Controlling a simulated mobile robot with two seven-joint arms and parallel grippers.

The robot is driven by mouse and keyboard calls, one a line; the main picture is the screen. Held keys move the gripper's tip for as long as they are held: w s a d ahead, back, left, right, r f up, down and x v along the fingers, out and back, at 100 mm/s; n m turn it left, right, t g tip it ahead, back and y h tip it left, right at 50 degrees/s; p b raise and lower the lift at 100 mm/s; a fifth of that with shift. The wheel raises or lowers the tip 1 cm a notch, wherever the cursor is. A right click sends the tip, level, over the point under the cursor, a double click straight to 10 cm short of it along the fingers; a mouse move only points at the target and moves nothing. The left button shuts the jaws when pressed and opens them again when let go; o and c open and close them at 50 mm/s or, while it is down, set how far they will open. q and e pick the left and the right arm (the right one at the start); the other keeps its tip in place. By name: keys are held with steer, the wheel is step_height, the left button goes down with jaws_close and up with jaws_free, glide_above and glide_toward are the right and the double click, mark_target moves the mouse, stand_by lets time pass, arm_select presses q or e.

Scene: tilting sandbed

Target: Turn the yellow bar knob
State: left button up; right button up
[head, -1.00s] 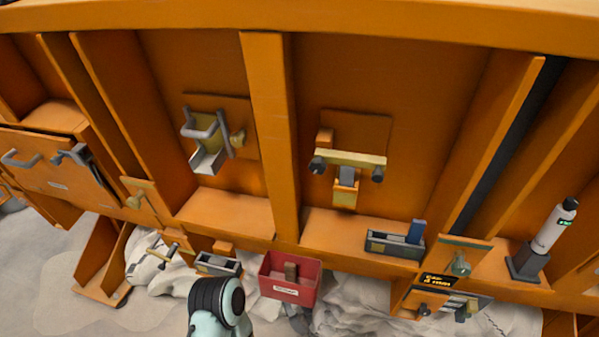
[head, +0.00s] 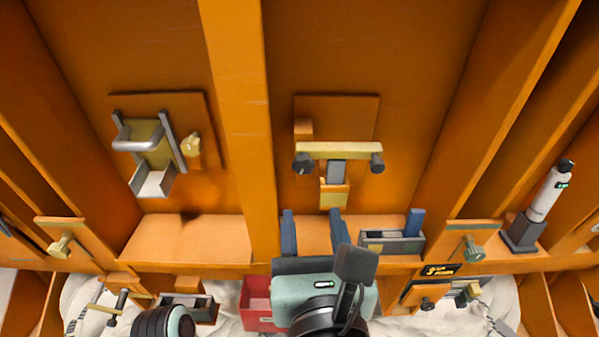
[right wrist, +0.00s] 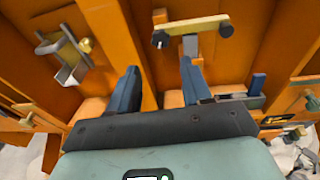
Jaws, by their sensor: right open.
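A pale yellow bar (head: 340,150) with dark round ends is mounted level on an orange plate; it also shows at the top of the right wrist view (right wrist: 192,28). A small yellow knob (head: 61,245) sits on a bracket at lower left, and another yellow knob (head: 192,146) is beside a grey handle. I cannot tell for sure which is the bar knob. My right gripper (head: 313,222) is open and empty, its blue fingers below the bar and apart from it; they also show in the right wrist view (right wrist: 160,80). My left gripper is not in view.
A grey-green knob (head: 473,249) and a white cylinder (head: 545,195) in a dark holder are at right. A small tray (head: 392,243) with a blue block stands right of my gripper. A red bin (head: 256,302) is below. An orange rib (head: 238,120) divides the panels.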

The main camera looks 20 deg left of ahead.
mark_target(304, 167)
steer(key=x, duration=1.2)
steer(key=shift+w+f, duration=0.1)
steer(key=shift+f, duration=0.05)
steer(key=c, duration=0.8)
